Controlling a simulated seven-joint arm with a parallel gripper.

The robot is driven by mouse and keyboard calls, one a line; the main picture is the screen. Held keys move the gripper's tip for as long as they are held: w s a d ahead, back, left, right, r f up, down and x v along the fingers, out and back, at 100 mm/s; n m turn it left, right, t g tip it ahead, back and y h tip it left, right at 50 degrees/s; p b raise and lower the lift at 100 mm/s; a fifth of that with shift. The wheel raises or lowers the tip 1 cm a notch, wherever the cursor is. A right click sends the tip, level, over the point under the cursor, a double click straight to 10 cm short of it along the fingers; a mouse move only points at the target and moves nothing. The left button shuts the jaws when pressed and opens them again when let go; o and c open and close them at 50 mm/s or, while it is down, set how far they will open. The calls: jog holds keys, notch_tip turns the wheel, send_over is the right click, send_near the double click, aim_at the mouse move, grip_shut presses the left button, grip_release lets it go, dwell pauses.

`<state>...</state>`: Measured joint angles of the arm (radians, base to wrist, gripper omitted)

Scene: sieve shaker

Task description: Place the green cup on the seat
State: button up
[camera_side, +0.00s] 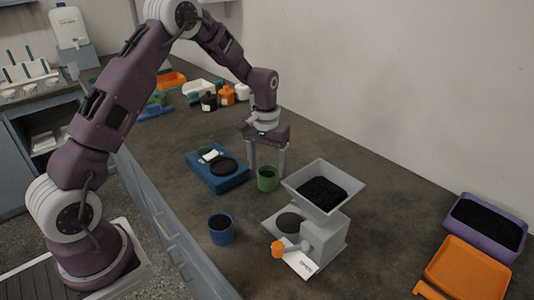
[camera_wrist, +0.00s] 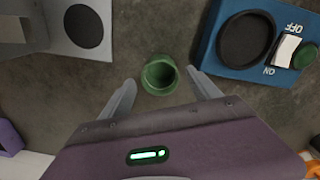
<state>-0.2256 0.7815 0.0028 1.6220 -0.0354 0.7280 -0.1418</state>
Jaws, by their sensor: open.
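The green cup (camera_side: 267,179) stands upright on the dark bench, and looks empty in the wrist view (camera_wrist: 159,75). My gripper (camera_side: 267,163) is open above it, pointing down. In the wrist view the fingertips (camera_wrist: 161,80) are apart on either side of the cup, with gaps to it. A blue shaker base (camera_side: 217,182) with a black round seat (camera_side: 224,166) lies left of the cup. It also shows in the wrist view (camera_wrist: 210,62), with an ON/OFF rocker switch and a green button. Another dark round pad (camera_side: 289,222) is on the grey hopper machine.
The grey hopper (camera_side: 345,205) full of black grains stands close right of the cup. A blue cup (camera_side: 221,230) with dark contents is in front. A purple tray (camera_side: 487,225) and an orange tray (camera_side: 465,268) are at right. Bottles (camera_side: 226,96) stand behind.

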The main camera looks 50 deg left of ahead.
jog(key=s+d+r, duration=0.1)
jog(key=s+r, duration=0.1)
jog(key=r, duration=0.6)
jog(key=s+d+r, duration=0.1)
jog(key=s+r, duration=0.1)
jog(key=r, duration=0.6)
jog(key=s+d+r+m+t, duration=0.1)
jog(key=s+d+r+t, duration=0.1)
jog(key=s, duration=0.8)
jog(key=s+d+r+m+t, duration=0.2)
jog(key=s+d+r, duration=0.2)
jog(key=s, duration=0.5)
jog(key=shift+s+d+r+m, duration=0.3)
jog(key=shift+s+d+r, duration=0.1)
jog(key=shift+r, duration=0.5)
jog(key=shift+o, duration=0.6)
jog(key=s+f+m+t, duration=0.1)
jog(key=s+f, duration=0.1)
jog(key=s, duration=0.4)
jog(key=shift+d, duration=0.45)
jog(key=shift+f, duration=0.1)
